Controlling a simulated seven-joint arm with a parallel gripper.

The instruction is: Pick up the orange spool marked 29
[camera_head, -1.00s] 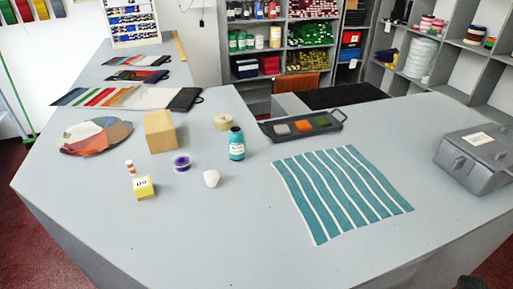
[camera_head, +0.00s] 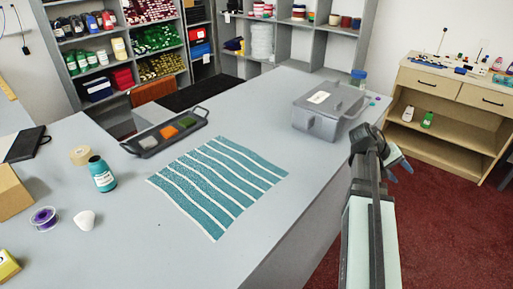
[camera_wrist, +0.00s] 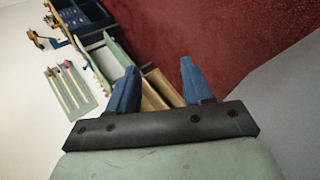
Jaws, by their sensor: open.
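I see no orange spool with a readable 29 in either current view. On the counter in the head view, a purple spool (camera_head: 44,219) lies at the left, beside a white rounded piece (camera_head: 84,220). A pale tan roll (camera_head: 80,155) lies behind them. A yellow block (camera_head: 7,266) is cut off by the left edge. My gripper (camera_head: 399,160) is at the right, beyond the counter's edge and over the red floor. In the wrist view my gripper (camera_wrist: 158,66) has its two blue fingers apart with nothing between them.
A teal bottle (camera_head: 103,174), a dark tray (camera_head: 166,132) with grey, orange and green pieces, striped teal cloth (camera_head: 217,183) and a grey lidded case (camera_head: 325,110) stand on the counter (camera_head: 130,245). A wooden cabinet (camera_head: 450,105) stands right. The counter's front middle is clear.

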